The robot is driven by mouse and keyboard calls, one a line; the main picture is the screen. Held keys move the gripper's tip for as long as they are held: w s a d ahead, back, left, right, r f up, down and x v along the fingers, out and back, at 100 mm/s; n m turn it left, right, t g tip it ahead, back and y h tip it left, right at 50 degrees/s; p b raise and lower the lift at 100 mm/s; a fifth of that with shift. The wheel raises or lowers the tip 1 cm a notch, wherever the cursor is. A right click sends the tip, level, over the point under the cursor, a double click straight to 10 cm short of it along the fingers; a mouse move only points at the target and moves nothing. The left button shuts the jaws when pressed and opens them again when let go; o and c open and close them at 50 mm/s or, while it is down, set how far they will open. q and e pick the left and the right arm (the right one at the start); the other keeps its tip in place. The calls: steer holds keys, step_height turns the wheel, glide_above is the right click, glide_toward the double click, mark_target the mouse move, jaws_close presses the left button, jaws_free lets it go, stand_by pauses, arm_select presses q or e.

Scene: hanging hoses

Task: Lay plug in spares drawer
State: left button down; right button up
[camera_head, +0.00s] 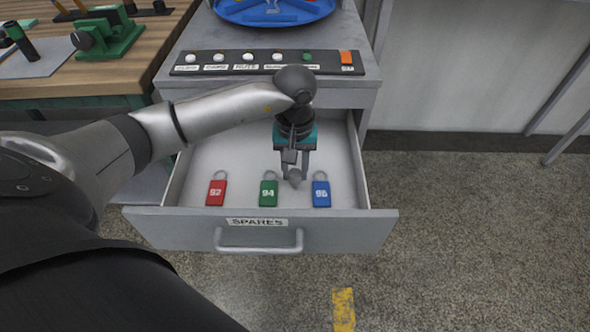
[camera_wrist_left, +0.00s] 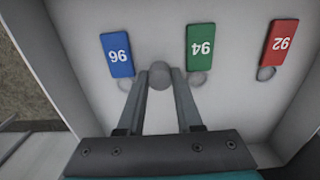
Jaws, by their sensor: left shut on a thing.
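The spares drawer (camera_head: 345,228) is pulled open, with a SPARES label and a handle on its front. My left gripper (camera_head: 295,174) reaches down into the drawer from above, between the green and blue tags. It is shut on a small grey rounded plug (camera_head: 295,181), which also shows between the fingertips in the left wrist view (camera_wrist_left: 159,75). I cannot tell whether the plug touches the drawer floor. My right gripper is not in view.
A red tag 92 (camera_head: 216,192), a green tag 94 (camera_head: 268,192) and a blue tag 96 (camera_head: 321,193) lie near the drawer front. A button panel (camera_head: 270,62) and blue round tray (camera_head: 275,14) are behind. A wooden bench (camera_head: 150,40) is at left.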

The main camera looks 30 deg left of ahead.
mark_target(295, 173)
arm_select(q)
steer(key=shift+f, duration=0.1)
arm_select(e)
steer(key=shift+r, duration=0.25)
arm_select(q)
steer(key=c, duration=0.6)
jaws_free()
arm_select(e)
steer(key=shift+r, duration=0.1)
arm_select(q)
steer(key=shift+r+p, duration=2.3)
steer(key=shift+r, duration=3.9)
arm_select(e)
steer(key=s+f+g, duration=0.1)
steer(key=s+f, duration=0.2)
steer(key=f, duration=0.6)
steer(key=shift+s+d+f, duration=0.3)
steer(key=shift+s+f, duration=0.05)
